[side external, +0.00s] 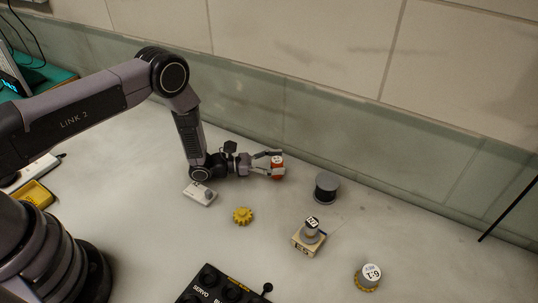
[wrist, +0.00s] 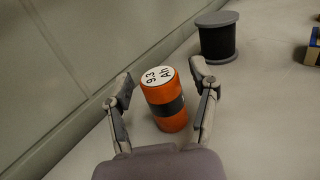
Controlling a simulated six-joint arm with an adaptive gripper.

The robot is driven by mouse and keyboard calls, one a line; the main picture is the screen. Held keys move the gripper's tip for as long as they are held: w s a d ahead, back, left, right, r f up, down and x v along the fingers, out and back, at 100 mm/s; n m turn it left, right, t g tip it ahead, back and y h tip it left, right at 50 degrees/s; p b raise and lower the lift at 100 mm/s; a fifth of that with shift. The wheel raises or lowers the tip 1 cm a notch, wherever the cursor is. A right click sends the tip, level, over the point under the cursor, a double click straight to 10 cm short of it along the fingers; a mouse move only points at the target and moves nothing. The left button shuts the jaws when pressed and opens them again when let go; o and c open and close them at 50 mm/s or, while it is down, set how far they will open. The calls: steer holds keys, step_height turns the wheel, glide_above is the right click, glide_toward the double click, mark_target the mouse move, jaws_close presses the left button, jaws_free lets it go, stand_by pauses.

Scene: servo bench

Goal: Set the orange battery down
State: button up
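The orange battery (wrist: 168,118) is a cylinder with a dark band and a white top marked "9.3 Ah". It appears to stand upright on the bench, though its base contact is hard to make out. In the side view the battery (side external: 278,170) is at the end of my gripper (side external: 275,164), near the back wall. In the wrist view my gripper (wrist: 166,84) is open, one finger on each side of the battery, with a narrow gap visible on both sides.
A dark grey spool (side external: 327,187) stands to the right of the battery. A yellow gear (side external: 242,216), a white switch box (side external: 199,194), a beige block with a labelled cylinder (side external: 309,240) and a "6:1" round piece (side external: 369,276) lie nearer. Bench around the battery is clear.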

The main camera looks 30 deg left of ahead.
steer(key=shift+s+a+r, duration=0.1)
steer(key=shift+a, duration=0.1)
steer(key=v, duration=1)
steer(key=shift+s+a, duration=0.2)
steer(key=shift+a, duration=0.1)
steer(key=shift+s+a+r, duration=0.1)
steer(key=shift+s+a, duration=0.1)
steer(key=s+d+r+m+g, duration=0.1)
steer(key=s+r+m+g, duration=0.3)
steer(key=r, duration=0.5)
steer(key=s+d+r+m+g, duration=0.2)
steer(key=r+m+g, duration=0.2)
steer(key=r+m, duration=0.3)
steer(key=s+d+r+m+g, duration=0.1)
steer(key=s+r+m+g, duration=0.25)
steer(key=r, duration=0.65)
steer(key=s+a+r+m+t+y, duration=0.3)
steer(key=s+a+r+m+y, duration=0.2)
steer(key=s, duration=0.4)
steer(key=s+a+r+m+t+y, duration=0.3)
steer(key=s+a+r+m+y, duration=0.2)
steer(key=s+a+y, duration=0.4)
steer(key=shift+s+a+r+m+y, duration=0.35)
steer(key=shift+s+a+r, duration=0.4)
steer(key=shift+r, duration=0.15)
steer(key=shift+t, duration=0.25)
